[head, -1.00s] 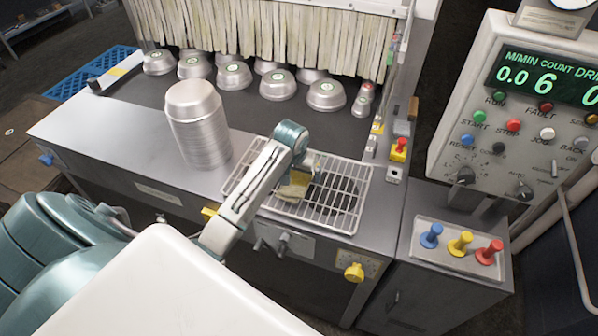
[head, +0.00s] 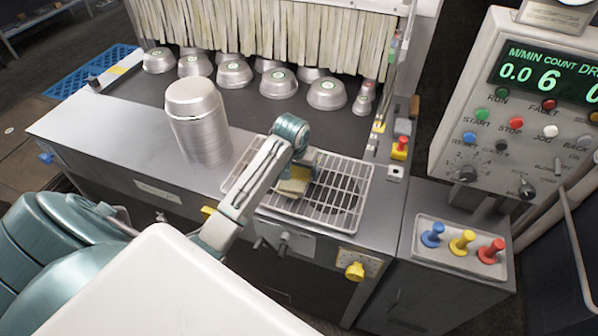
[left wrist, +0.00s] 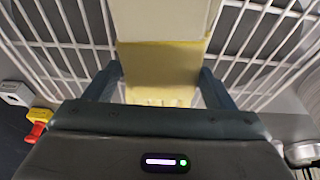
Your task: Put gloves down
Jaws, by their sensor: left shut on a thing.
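The gloves (head: 293,187) are a pale cream and yellow bundle at the wire rack (head: 345,212) on the right of the steel counter. My left gripper (head: 301,168) is above the rack and shut on them. In the left wrist view the gloves (left wrist: 160,65) sit between the two dark fingers, with the white rack bars (left wrist: 255,30) behind and around them. I cannot tell whether the gloves touch the bars. My right gripper is not in view.
A tall stack of metal pans (head: 200,125) stands left of the rack. Several upturned pans (head: 278,84) lie on the dark belt before a strip curtain. A control panel (head: 545,110) and a tray (head: 450,262) with colored knobs stand at right. The counter's left part is clear.

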